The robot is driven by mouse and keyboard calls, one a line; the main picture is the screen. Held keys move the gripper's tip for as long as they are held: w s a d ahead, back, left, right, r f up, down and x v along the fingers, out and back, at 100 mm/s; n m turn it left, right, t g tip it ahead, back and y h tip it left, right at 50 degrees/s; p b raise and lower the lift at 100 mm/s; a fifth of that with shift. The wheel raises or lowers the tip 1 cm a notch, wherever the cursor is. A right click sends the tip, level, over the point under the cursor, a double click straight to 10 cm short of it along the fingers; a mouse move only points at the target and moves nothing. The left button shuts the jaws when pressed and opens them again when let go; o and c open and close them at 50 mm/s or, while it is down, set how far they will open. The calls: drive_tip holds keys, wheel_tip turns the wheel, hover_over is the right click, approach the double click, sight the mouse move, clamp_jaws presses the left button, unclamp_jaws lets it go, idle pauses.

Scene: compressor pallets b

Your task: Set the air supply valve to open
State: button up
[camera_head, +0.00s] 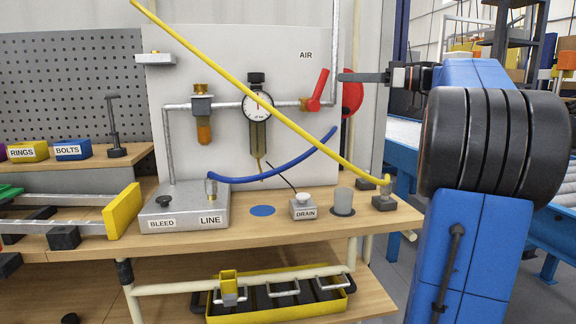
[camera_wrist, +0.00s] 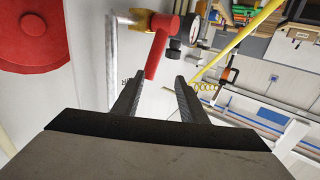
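The air supply valve (camera_head: 304,104) sits on the white panel under the AIR label, at the right end of a horizontal pipe. Its red lever handle (camera_head: 320,88) points up and leans slightly right. My gripper (camera_head: 341,77) is just right of the handle, with a small gap in the head view. In the wrist view my gripper (camera_wrist: 159,80) has its two dark fingers apart with nothing clamped between them. The red handle (camera_wrist: 162,50) lies ahead, its free end showing between the fingertips. Whether it touches a finger I cannot tell.
A red disc (camera_head: 353,95) stands right of the panel, behind my gripper; it fills the wrist view's upper left. A yellow bar (camera_head: 215,70) slants across the panel front. A gauge (camera_head: 258,106) and blue hose (camera_head: 285,168) are left of the valve. The workbench (camera_head: 290,232) lies below.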

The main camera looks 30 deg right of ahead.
drive_tip(key=s+a+f+m+g+h, duration=0.2)
drive_tip(key=a+f+g, duration=0.1)
drive_tip(key=a+f, duration=0.7)
drive_tip(key=s+a+f+m+g+h, duration=0.1)
drive_tip(key=s+a+f+m+g, duration=0.2)
drive_tip(key=a+f, duration=0.8)
drive_tip(key=shift+s+a+f+h, duration=0.2)
drive_tip(key=shift+a+h, duration=0.2)
drive_tip(key=shift+a, duration=0.65)
